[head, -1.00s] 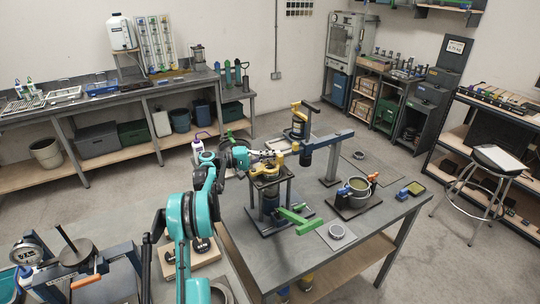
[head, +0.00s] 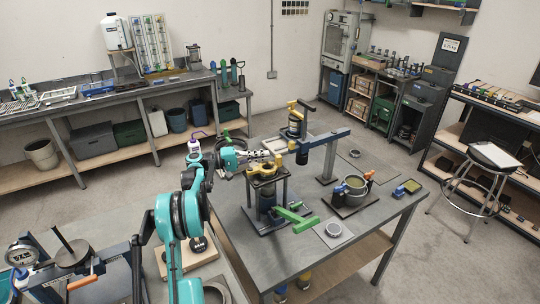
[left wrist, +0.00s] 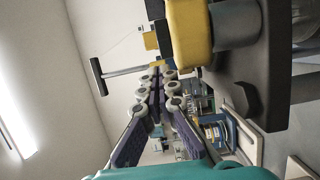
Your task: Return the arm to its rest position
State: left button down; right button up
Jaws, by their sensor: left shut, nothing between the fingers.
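My left arm comes in from the left in the head view, teal and dark. My left gripper (head: 264,154) is shut and empty, above the left side of the work table (head: 238,216). It is just behind and left of the yellow-topped lever frame (head: 265,168) with the green handle (head: 297,220). In the left wrist view my gripper's fingers (left wrist: 163,82) are together with nothing between them. A yellow block and grey cylinder (left wrist: 188,40) loom large beside the fingers there. My right gripper is not in view.
A second yellow-and-black lever frame (head: 294,128) and a blue-armed post (head: 328,150) stand on the table. A pot (head: 354,188) sits at the right. A stool (head: 492,157) stands on the floor beyond. A bench (head: 170,81) runs along the back wall.

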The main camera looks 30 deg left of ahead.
pick_arm(q)
jog(key=v, duration=0.9)
jog(key=g+y, duration=0.1)
jog(key=g, duration=0.1)
send_near(276, 158)
jog(key=x, duration=0.4)
jog(key=shift+s+d+r, duration=0.1)
jog(key=shift+d+r, duration=0.05)
jog(key=shift+d, duration=0.15)
jog(key=s+d+m+g+y+b, duration=0.1)
jog(key=s+d+g+y, duration=0.15)
jog(key=d, duration=0.75)
jog(key=s+d+m+g+y, duration=0.15)
jog(key=s+d, duration=0.25)
jog(key=d, duration=0.6)
jog(key=s+d+f+m+y, duration=0.2)
jog(key=s+d+f, duration=0.1)
jog(key=s, duration=0.5)
jog(key=s+d+f+m+y+b, duration=0.1)
jog(key=s+d+f+m+y, duration=0.1)
jog(key=s, duration=0.6)
jog(key=s+d+f+m+y, duration=0.2)
jog(key=s+d+f+y, duration=0.1)
jog(key=s, duration=0.4)
jog(key=shift+s+d+f+y+b, duration=0.4)
jog(key=shift+d+f, duration=0.4)
jog(key=shift+d, duration=0.15)
jog(key=shift+m, duration=0.25)
